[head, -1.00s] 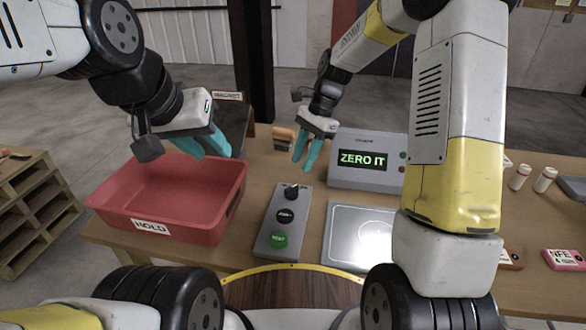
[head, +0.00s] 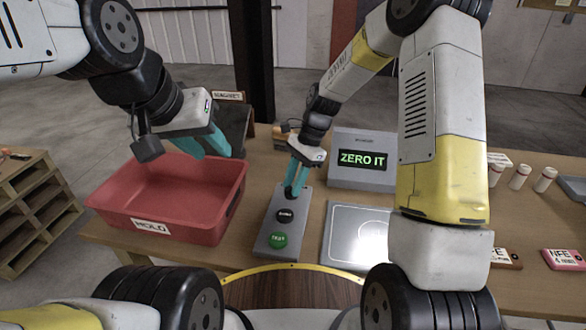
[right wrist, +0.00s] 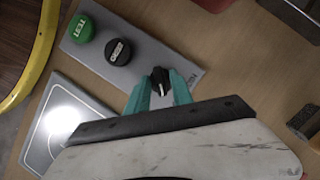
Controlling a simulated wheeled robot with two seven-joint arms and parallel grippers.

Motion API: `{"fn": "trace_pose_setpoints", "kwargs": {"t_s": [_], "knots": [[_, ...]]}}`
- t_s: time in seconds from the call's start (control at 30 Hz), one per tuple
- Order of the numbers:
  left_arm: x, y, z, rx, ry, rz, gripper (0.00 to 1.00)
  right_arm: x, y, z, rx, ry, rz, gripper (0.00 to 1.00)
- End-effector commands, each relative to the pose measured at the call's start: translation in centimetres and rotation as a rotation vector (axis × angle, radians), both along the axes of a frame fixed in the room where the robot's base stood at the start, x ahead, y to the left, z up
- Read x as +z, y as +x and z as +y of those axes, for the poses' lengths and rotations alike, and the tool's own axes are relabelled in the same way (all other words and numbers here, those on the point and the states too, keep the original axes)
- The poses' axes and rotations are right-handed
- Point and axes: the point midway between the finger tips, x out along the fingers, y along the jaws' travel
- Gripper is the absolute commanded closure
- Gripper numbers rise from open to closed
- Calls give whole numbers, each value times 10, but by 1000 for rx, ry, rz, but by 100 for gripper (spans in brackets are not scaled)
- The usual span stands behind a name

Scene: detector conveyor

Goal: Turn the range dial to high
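The range dial is a black knob with a white pointer line, seen in the right wrist view (right wrist: 160,80) on the grey control panel (head: 270,240). My right gripper (head: 294,194) is low over the panel's far end and covers the dial in the head view. In the right wrist view its two teal fingers (right wrist: 160,84) stand apart, one on each side of the dial; contact cannot be told. The panel also carries a black ZERO button (head: 285,216) and a green TEST button (head: 278,240). My left gripper (head: 216,153) is open and empty above the red bin.
The red HOLD bin (head: 150,226) stands left of the panel. A grey display box (head: 362,142) reading "ZERO IT" is behind it, and a metal plate (head: 355,240) lies to the right. White bottles (head: 519,178) and small boxes (head: 563,260) are further right.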

Motion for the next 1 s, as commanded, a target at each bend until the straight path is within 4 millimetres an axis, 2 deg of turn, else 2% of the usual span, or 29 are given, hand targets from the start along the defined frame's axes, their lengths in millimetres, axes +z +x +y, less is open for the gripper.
{"fn": "trace_pose_setpoints", "kwargs": {"t_s": [0.03,0.1,0.13,0.57,0.77,1.0], "knots": [[0,0,0,0,0,0,64,0,0,0,0,0,0,85],[0,0,0,0,0,0,64,0,0,0,0,0,0,99],[0,0,0,0,0,0,64,0,0,0,0,0,0,100],[0,0,0,0,0,0,64,1,1,0,43,-1,-1,100],[0,0,0,0,0,0,64,1,2,1,154,0,-2,100],[0,0,0,0,0,0,64,1,3,2,366,-1,-2,100]]}}
